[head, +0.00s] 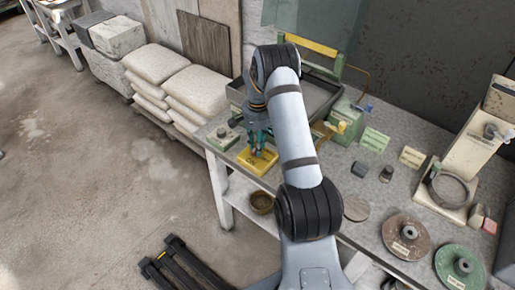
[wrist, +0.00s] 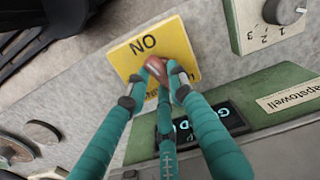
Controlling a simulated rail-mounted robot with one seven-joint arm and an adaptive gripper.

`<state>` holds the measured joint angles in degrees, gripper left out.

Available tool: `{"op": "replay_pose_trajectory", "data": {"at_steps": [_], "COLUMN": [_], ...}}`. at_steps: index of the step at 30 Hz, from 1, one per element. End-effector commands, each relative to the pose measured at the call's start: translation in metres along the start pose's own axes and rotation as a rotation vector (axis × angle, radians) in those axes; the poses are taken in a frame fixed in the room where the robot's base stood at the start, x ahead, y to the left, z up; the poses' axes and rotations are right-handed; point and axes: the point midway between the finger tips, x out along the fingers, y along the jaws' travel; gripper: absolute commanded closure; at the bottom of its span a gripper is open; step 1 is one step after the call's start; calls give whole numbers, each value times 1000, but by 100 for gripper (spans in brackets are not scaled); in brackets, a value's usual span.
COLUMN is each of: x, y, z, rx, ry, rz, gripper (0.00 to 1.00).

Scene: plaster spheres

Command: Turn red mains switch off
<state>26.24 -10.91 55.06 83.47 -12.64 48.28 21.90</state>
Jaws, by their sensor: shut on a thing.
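The red mains switch (wrist: 156,67) sits on a yellow plate (wrist: 133,49) that reads "ON", upside down in the wrist view. The yellow plate (head: 257,161) also shows in the head view at the front left of the bench. My gripper (wrist: 163,82) has teal wrapped fingers and is shut on the switch's handle, one fingertip on each side. In the head view my gripper (head: 259,146) comes down over the plate and hides most of the switch. The lower lettering on the plate is partly covered by my fingers.
A green box with a lit display (wrist: 215,122) stands close beside the plate, and a panel with a numbered knob (wrist: 281,12) is nearby. The bench (head: 330,178) also carries a grey tray (head: 318,96) and round discs (head: 406,236). White sacks (head: 198,90) are stacked behind.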

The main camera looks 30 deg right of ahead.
Motion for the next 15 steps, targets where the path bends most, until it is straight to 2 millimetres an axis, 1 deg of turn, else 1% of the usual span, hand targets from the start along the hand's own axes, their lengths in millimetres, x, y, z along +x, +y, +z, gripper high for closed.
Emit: {"op": "replay_pose_trajectory", "data": {"at_steps": [1, 15], "x": [3, 1], "y": [0, -1], "z": [-1, -3], "rx": [-44, -491], "ry": [2, 1], "rz": [-1, 0], "gripper": [100, 100]}}
